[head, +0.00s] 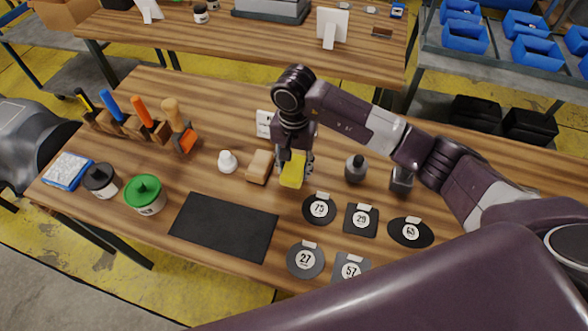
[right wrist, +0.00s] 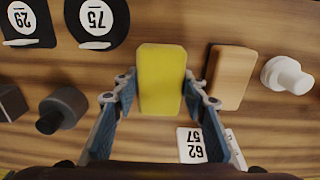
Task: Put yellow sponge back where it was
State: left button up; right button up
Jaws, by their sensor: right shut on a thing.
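The yellow sponge (head: 292,172) is a small block near the middle of the table in the head view. In the right wrist view the sponge (right wrist: 161,75) stands out lengthwise between the fingers. My right gripper (head: 294,158) is shut on it from its sides; the fingers (right wrist: 158,90) flank its near end. The sponge is close to the tabletop, but I cannot tell whether it touches. A tan block (head: 260,166) is just left of the sponge, with a narrow gap. My left gripper is not in view.
A white bottle (head: 227,161) stands left of the tan block, a dark bottle (head: 355,168) to the right. Numbered pads, including pad 75 (head: 319,209), lie in front. A black mat (head: 223,227) is front left. A white number card (right wrist: 190,146) is close behind the gripper.

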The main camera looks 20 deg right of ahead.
notch_tip(320, 180, down, 2)
jog(key=shift+f, duration=0.1)
jog(key=shift+f, duration=0.15)
jog(key=o, duration=1.1)
